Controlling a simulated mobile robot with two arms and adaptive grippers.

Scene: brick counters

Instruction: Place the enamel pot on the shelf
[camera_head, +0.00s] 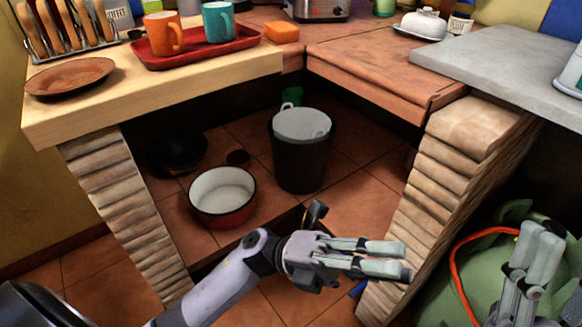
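The enamel pot (222,196), red outside and white inside, stands upright on the low tiled shelf (340,178) beneath the brick counter. It looks empty. My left gripper (405,261) is in front of the alcove, to the right of the pot and nearer to me, apart from it. Its two fingers point right with a narrow gap between them and nothing held. My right gripper (540,232) is at the lower right edge, fingers pointing up. Its fingers overlap in this view, so its opening is unclear.
A dark bucket (300,160) stands right of the pot, and a dark pan (178,152) lies behind left. Brick pillars (125,205) and (440,190) flank the alcove. A green bag (480,270) is at right. The counter above holds a red tray (195,48) with mugs.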

